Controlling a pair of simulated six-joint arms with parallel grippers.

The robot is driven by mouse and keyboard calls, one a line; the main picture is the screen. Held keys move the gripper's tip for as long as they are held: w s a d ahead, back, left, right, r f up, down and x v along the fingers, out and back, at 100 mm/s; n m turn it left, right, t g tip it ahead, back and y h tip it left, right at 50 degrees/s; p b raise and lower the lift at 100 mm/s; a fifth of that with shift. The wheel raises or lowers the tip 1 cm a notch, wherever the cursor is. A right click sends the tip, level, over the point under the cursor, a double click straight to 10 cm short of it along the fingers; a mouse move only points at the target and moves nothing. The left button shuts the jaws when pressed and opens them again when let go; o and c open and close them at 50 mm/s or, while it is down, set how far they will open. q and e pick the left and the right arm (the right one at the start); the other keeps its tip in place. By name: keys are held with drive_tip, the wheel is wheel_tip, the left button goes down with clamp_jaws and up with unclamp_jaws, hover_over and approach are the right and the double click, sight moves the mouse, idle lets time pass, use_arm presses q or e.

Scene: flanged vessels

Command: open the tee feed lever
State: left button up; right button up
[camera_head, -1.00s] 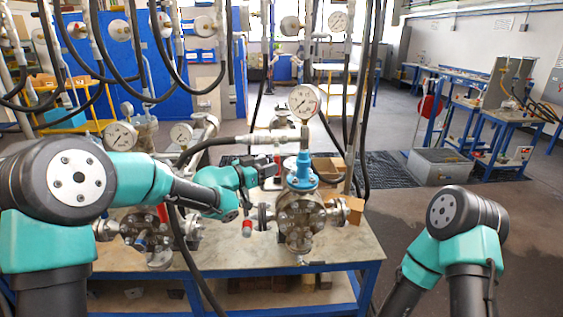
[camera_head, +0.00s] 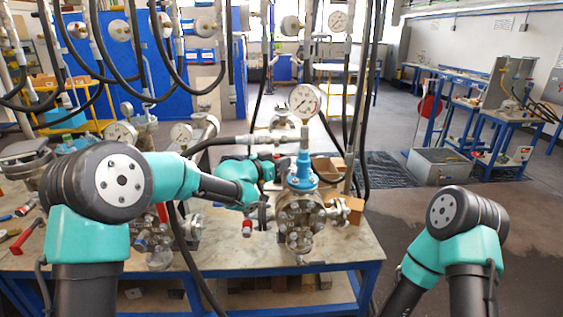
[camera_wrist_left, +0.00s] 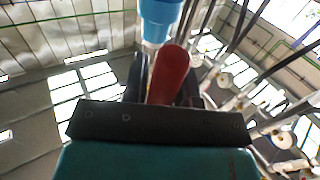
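The flanged vessel (camera_head: 300,222) stands on the bench with a blue fitting (camera_head: 303,172) and a pressure gauge (camera_head: 304,100) above it. A red lever handle (camera_wrist_left: 171,75) shows in the left wrist view between the dark fingers of my left gripper (camera_wrist_left: 165,82), with a blue part (camera_wrist_left: 159,18) just beyond it. In the head view my left gripper (camera_head: 268,172) is beside the blue fitting, on its left, and the handle there is hidden. Whether the fingers press on the handle I cannot tell. My right gripper is out of view.
A small red-capped part (camera_head: 246,228) sits at the vessel's left side. Black hoses hang in front of and behind the bench (camera_head: 345,245). Another vessel with a gauge (camera_head: 121,133) stands to the left, partly behind my arm.

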use_arm(q)
clamp_jaws()
drive_tip(key=shift+a, duration=0.1)
idle(0.3)
drive_tip(key=shift+s+a+m+g+y, duration=0.1)
drive_tip(key=shift+a+m+g+y, duration=0.6)
drive_tip(key=shift+y, duration=0.45)
drive_tip(key=shift+a+m+g+y, duration=0.5)
drive_tip(key=shift+a+m+y, duration=0.3)
drive_tip(key=shift+y, duration=0.35)
drive_tip(key=shift+a+y, duration=0.2)
drive_tip(key=shift+y, duration=0.1)
drive_tip(key=shift+o, duration=2.2)
unclamp_jaws()
drive_tip(key=shift+r, duration=0.1)
drive_tip(key=shift+s, duration=0.15)
drive_tip(key=v, duration=1.7)
drive_tip(key=shift+r, duration=0.25)
